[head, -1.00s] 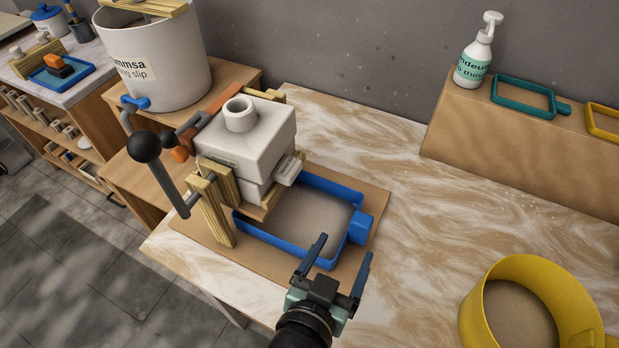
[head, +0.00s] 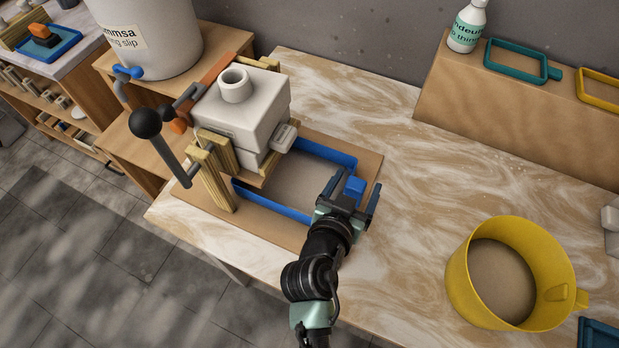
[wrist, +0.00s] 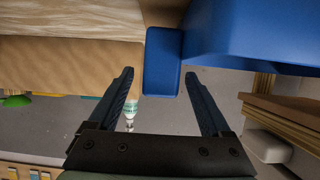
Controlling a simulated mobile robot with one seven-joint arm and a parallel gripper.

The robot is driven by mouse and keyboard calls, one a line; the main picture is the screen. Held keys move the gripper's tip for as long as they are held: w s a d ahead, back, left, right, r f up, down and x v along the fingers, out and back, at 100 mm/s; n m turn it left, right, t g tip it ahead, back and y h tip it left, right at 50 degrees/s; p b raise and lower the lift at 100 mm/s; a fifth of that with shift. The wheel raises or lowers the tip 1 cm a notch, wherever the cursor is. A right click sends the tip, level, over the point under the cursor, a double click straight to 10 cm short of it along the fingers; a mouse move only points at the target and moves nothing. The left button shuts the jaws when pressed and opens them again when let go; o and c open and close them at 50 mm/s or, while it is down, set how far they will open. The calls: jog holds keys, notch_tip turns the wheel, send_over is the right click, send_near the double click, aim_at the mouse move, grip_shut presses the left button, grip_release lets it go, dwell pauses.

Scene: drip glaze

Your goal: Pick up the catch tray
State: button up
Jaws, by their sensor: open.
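The catch tray is a blue rectangular tray (head: 328,151) lying on a brown board, partly under the white block mould (head: 240,112). A blue block handle (head: 355,187) sticks out from its right side. My gripper (head: 354,184) is open at that handle, one finger on either side. In the wrist view the handle (wrist: 162,62) reaches down between the two fingertips (wrist: 159,73), with visible gaps on both sides. The tray wall (wrist: 250,32) fills the upper right there. My wrist hides the tray's near right corner in the head view.
A wooden clamp frame (head: 218,170) with a black-knobbed lever (head: 146,123) stands left of the tray. A yellow jug (head: 455,285) stands at the right. A wooden shelf (head: 500,115) holds a bottle (head: 467,28) and a teal frame (head: 515,75). The marbled table (head: 410,190) between is clear.

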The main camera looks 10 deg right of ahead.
jog(key=shift+x, duration=1.5)
grip_shut()
jog(key=shift+r, duration=0.15)
